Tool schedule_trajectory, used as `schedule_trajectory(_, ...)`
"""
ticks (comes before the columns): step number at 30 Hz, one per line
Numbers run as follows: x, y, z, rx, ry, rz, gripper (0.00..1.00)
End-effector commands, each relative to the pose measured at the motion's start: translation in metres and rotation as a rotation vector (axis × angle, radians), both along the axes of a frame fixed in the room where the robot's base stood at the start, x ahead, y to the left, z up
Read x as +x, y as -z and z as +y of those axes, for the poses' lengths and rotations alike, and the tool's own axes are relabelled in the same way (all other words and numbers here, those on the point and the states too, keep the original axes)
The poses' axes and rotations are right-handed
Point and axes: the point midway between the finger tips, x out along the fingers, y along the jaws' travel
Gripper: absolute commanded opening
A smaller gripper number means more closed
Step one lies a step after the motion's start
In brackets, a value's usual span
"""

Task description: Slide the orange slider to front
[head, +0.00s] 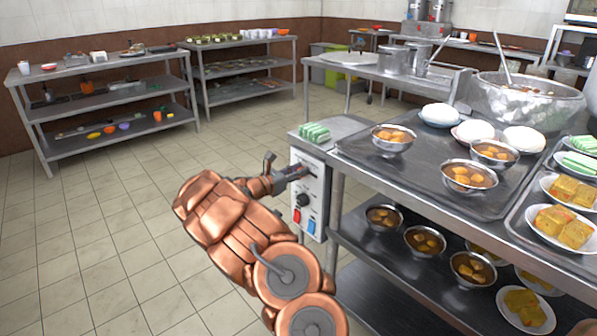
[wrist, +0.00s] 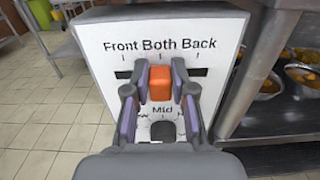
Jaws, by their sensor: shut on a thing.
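The orange slider (wrist: 160,83) is a block on a white control panel (wrist: 105,38) and sits below the word "Both", midway between "Front" on the left and "Back" on the right. Its dark slot shows to both sides. My gripper (wrist: 160,75) is shut on the slider, with one finger on its left side and one on its right. In the head view the panel (head: 323,188) is on the side of a metal unit and my gripper (head: 297,173) reaches it from the left, hiding the slider there.
Below the slider is a "Mid" dial (wrist: 163,130), partly hidden. A red switch (head: 297,215) and a blue switch (head: 312,223) are low on the panel. A steel table (head: 400,170) with bowls stands right. The tiled floor at left is clear.

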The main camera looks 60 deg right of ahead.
Motion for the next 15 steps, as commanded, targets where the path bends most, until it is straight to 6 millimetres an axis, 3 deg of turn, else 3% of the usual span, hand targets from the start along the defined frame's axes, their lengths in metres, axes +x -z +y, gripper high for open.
schedule_trajectory(15,0.038,0.0,-0.009,0.004,-0.006,-0.001,0.0)
